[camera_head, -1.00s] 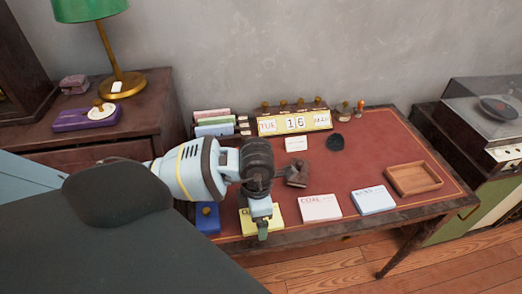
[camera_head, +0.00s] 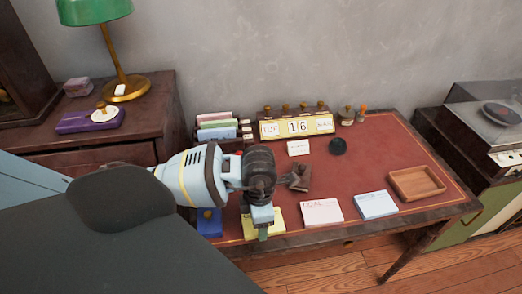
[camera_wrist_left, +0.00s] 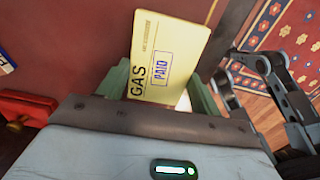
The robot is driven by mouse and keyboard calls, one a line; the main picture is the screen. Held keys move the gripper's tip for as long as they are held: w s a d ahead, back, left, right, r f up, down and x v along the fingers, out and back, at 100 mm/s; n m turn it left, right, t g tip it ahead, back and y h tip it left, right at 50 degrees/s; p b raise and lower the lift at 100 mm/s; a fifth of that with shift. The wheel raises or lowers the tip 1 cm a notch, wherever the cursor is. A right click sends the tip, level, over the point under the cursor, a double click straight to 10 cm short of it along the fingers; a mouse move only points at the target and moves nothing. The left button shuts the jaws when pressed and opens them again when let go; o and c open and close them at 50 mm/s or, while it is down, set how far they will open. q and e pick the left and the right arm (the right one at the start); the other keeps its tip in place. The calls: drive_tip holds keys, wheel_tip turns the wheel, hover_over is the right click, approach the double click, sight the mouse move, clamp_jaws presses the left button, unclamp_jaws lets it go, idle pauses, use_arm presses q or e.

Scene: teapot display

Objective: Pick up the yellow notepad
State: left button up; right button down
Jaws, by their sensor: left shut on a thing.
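The yellow notepad (camera_head: 276,226) is at the front edge of the red-topped desk, partly hidden by my left gripper in the head view. In the left wrist view the notepad (camera_wrist_left: 168,55) reads "GAS" and bears a blue "PAID" stamp. My left gripper (camera_head: 263,234) points down at it. Its green fingers show on both sides of the pad in the left wrist view (camera_wrist_left: 160,88), shut on it. I cannot tell whether the pad is clear of the desk.
A pink pad (camera_head: 321,213) and a light blue pad (camera_head: 375,204) lie right of the notepad. A wooden tray (camera_head: 417,183) sits at the desk's right.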

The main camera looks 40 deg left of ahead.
use_arm(q)
drive_tip(key=shift+r, duration=0.4)
drive_tip(key=r, duration=0.3)
drive_tip(key=shift+d, duration=0.25)
drive_tip(key=s+d, duration=0.3)
drive_tip(key=d, duration=0.4)
drive_tip(key=s+d+r, duration=0.1)
drive_tip(key=s+d, duration=0.2)
drive_tip(key=d, duration=0.4)
drive_tip(key=shift+s+b, duration=0.3)
use_arm(e)
drive_tip(key=shift+s+f, duration=0.2)
drive_tip(key=shift+f, duration=0.15)
use_arm(q)
drive_tip(key=shift+r, duration=0.15)
